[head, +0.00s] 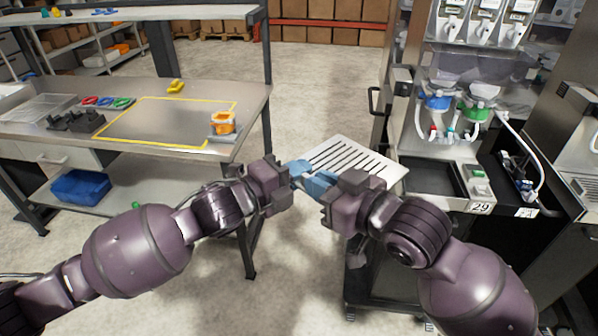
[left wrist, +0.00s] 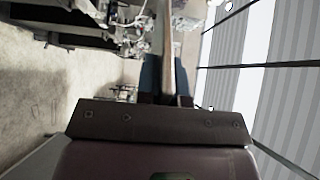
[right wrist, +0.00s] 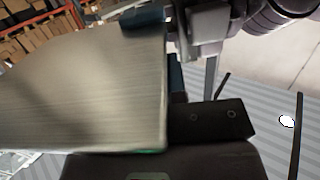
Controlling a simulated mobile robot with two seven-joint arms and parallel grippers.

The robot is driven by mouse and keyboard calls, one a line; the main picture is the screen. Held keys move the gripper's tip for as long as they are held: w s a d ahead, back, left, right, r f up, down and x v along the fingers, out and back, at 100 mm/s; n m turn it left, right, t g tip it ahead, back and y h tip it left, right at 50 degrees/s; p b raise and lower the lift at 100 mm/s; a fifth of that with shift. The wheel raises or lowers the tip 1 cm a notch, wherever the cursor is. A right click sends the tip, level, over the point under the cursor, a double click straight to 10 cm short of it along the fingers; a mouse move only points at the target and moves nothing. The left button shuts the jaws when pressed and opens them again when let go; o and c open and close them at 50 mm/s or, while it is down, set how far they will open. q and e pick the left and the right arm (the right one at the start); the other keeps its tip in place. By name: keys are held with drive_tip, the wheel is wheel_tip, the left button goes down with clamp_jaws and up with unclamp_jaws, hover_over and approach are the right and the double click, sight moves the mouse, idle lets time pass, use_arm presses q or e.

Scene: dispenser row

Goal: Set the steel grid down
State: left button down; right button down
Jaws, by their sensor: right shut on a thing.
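The steel grid (head: 350,156) is a pale plate with several dark slots, held in the air between the bench and the dispenser row. My right gripper (head: 318,184) is shut on its near side; the fingers hide that edge. My left gripper (head: 298,172) is at the grid's near left corner, beside the right one. A brushed metal surface fills the left of the right wrist view.
A steel bench (head: 245,100) at left has a yellow-outlined area (head: 150,120), mostly bare, with an orange item (head: 222,123) at its right edge. A dark recessed tray (head: 432,178) lies under the dispensers at right, by a label 29 (head: 481,207). Floor lies between.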

drive_tip(key=c, duration=1.1)
unclamp_jaws()
drive_tip(key=shift+r, duration=0.1)
